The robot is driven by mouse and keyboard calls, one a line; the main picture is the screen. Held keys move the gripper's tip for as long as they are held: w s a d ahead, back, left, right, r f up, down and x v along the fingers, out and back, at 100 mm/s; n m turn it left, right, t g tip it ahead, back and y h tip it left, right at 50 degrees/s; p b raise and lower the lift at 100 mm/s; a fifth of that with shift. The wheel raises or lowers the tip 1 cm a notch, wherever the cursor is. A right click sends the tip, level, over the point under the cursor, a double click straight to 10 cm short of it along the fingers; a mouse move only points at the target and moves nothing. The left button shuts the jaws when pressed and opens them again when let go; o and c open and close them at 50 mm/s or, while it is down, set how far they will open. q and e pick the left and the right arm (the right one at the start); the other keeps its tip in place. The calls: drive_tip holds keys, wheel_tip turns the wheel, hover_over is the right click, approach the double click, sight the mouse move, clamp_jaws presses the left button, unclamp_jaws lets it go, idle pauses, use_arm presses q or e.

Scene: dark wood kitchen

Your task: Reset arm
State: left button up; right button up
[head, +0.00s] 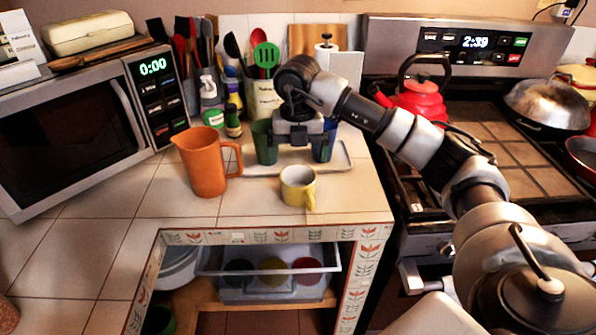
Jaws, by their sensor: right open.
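My right arm reaches in from the right side of the head view, over the stove front, to the counter. My right gripper (298,138) is open above the back of the counter, near a green cup (264,146) and a blue cup (321,149). The cups appear on either side of it. I cannot tell whether the fingers touch either one. A yellow mug (298,187) stands in front of the gripper, apart from it. My left gripper is not in view.
A light tray (342,160) lies under the cups. An orange pitcher (203,163) stands to the left, beside a microwave (75,125). A red kettle (420,98) and a metal lid (546,104) are on the stove. The front left counter is mostly clear.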

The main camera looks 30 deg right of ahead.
drive_tip(key=shift+r, duration=0.65)
